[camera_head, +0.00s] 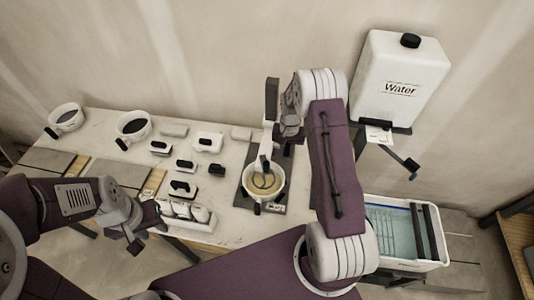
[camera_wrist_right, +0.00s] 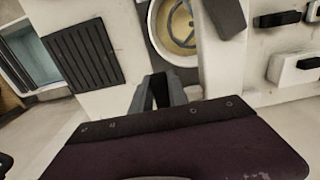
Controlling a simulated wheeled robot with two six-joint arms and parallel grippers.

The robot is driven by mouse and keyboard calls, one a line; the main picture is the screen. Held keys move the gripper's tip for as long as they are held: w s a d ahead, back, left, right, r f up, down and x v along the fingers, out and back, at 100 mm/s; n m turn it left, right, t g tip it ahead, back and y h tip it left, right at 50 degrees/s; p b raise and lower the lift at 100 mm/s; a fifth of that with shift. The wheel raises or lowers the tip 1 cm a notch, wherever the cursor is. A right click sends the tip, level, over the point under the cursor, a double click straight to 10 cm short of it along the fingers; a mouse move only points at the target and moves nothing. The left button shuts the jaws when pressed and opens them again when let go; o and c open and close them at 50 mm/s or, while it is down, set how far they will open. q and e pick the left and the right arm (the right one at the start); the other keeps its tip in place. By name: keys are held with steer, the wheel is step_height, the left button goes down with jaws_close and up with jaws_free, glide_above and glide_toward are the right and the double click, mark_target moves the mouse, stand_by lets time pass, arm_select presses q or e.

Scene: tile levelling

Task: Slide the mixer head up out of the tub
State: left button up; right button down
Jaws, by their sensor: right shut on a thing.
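The mixer stands on a dark base plate (camera_head: 276,208), with a pale upright and a dark top (camera_head: 272,95). The tub (camera_head: 263,194) under it is pale and round, with yellowish mix inside; the mixer head's lower part reaches into it. The tub also shows in the right wrist view (camera_wrist_right: 156,30). My right gripper (camera_head: 285,128) is beside the upright above the tub, shut on a dark part of the mixer head; in the right wrist view its fingers (camera_wrist_right: 164,90) partly hide that part. My left gripper (camera_head: 143,232) is in front of the table, away from the mixer; its jaw gap is unclear.
Two pale cups (camera_head: 133,121) (camera_head: 66,114) stand at the left of the table (camera_head: 225,222). Several small blocks lie mid-table, near a white holder (camera_head: 183,224). The water container (camera_head: 400,75) and a water bin (camera_head: 440,262) are at the right.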

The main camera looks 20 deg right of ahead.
step_height(320, 180, up, 14)
steer(key=p, duration=1)
steer(key=c, duration=1.1)
jaws_free()
steer(key=shift+f, duration=0.1)
step_height(320, 180, up, 7)
steer(key=p, duration=0.5)
steer(key=shift+p, duration=0.3)
steer(key=shift+a, duration=0.1)
